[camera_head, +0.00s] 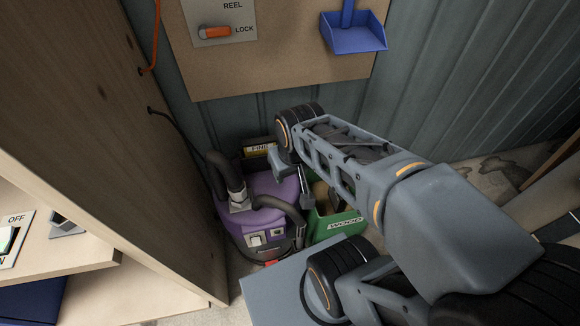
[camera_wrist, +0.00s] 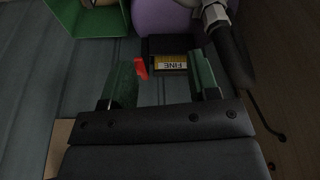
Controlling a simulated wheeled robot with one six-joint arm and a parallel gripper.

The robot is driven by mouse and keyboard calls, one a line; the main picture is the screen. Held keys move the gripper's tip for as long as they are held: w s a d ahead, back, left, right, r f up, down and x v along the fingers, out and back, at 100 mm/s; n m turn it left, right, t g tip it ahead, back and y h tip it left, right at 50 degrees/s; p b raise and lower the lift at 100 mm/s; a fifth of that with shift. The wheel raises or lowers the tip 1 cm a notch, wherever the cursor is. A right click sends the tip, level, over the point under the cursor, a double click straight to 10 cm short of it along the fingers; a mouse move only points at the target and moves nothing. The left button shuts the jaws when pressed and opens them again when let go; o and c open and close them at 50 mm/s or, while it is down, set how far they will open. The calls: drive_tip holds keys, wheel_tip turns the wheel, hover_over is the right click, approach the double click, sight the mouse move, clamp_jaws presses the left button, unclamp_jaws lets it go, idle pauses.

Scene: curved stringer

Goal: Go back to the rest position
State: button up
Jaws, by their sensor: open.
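My gripper (camera_head: 290,178) hangs at the end of my arm in the head view, above and just behind the purple vacuum. Its two fingers are apart. In the wrist view, my gripper (camera_wrist: 165,78) shows its two greenish fingers spread with nothing held between them. A dark box with a yellow FINE label (camera_wrist: 171,66) appears beyond the gap between the fingers. The distance from the fingertips to it is hard to tell. A small red piece (camera_wrist: 141,68) shows beside the left finger, and I cannot tell what it belongs to.
The purple vacuum (camera_head: 262,222) with its dark hose and the green WOOD bin (camera_head: 333,226) stand close below my arm. The FINE box (camera_head: 259,150) is behind them. A wooden panel (camera_head: 150,150) is at left. A board with a REEL LOCK switch (camera_head: 215,33) and blue dustpan (camera_head: 354,38) hangs behind.

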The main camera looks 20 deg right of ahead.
wheel_tip(320, 180, up, 21)
drive_tip(key=p, duration=2)
drive_tip(key=shift+s+a+r+t, duration=0.15)
drive_tip(key=shift+a+t, duration=0.15)
